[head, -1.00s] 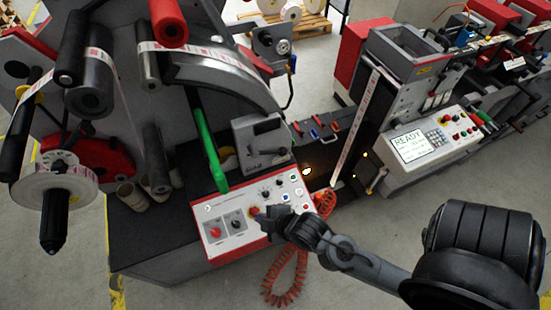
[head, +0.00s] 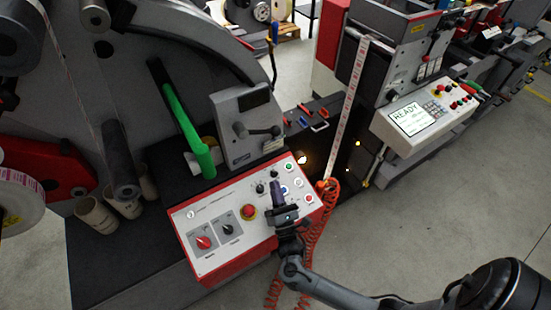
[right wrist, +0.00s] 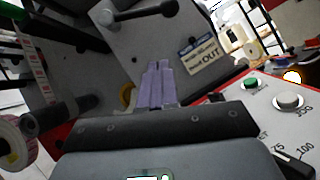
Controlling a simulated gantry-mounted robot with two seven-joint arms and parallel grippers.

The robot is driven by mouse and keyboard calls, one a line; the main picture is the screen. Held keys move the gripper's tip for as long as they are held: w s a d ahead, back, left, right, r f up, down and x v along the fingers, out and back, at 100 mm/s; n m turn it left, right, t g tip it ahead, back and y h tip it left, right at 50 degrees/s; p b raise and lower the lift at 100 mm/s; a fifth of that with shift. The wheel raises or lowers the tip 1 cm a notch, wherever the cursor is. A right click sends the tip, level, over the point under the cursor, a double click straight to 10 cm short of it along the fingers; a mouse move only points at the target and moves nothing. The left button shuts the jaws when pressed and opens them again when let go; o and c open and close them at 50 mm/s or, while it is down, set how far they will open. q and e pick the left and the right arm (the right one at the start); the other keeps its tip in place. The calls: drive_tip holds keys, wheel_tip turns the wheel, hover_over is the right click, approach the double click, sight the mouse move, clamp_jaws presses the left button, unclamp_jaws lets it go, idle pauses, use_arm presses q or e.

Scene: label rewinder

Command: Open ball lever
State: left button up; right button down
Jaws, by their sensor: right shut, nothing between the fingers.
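The ball lever (head: 262,131) is a dark bar with rounded ends on the front of a grey upright box (head: 232,146), above the control panel. In the right wrist view the lever (right wrist: 140,13) shows near the top, beyond the fingertips. My right gripper (head: 277,187) is over the right part of the panel, below the lever and apart from it. Its pale purple fingers (right wrist: 157,82) are together and empty, pointing towards the grey box. My left gripper is not in view.
The white control panel (head: 180,215) has a red emergency button (head: 249,211), knobs and several push buttons close to my right gripper. A green bar (head: 184,122) stands left of the box. A coiled orange cable (head: 318,235) hangs beside my right arm.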

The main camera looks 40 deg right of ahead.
sight(267, 133)
use_arm(q)
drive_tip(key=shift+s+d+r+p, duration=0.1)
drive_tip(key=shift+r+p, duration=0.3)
drive_tip(key=shift+p, duration=0.4)
use_arm(e)
drive_tip(key=s+r+x, duration=0.1)
drive_tip(key=r+x, duration=0.1)
drive_tip(key=x, duration=1.2)
drive_tip(key=shift+r, duration=0.2)
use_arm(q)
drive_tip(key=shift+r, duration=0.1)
use_arm(e)
drive_tip(key=shift+s+d, duration=0.1)
drive_tip(key=shift+s, duration=0.05)
use_arm(q)
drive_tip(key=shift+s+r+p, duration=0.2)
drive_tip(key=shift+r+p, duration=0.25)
drive_tip(key=shift+p, duration=0.1)
use_arm(e)
drive_tip(key=shift+d+r+n+t+y, duration=0.15)
drive_tip(key=shift+r+n+t+y, duration=0.15)
drive_tip(key=shift+n+t, duration=0.15)
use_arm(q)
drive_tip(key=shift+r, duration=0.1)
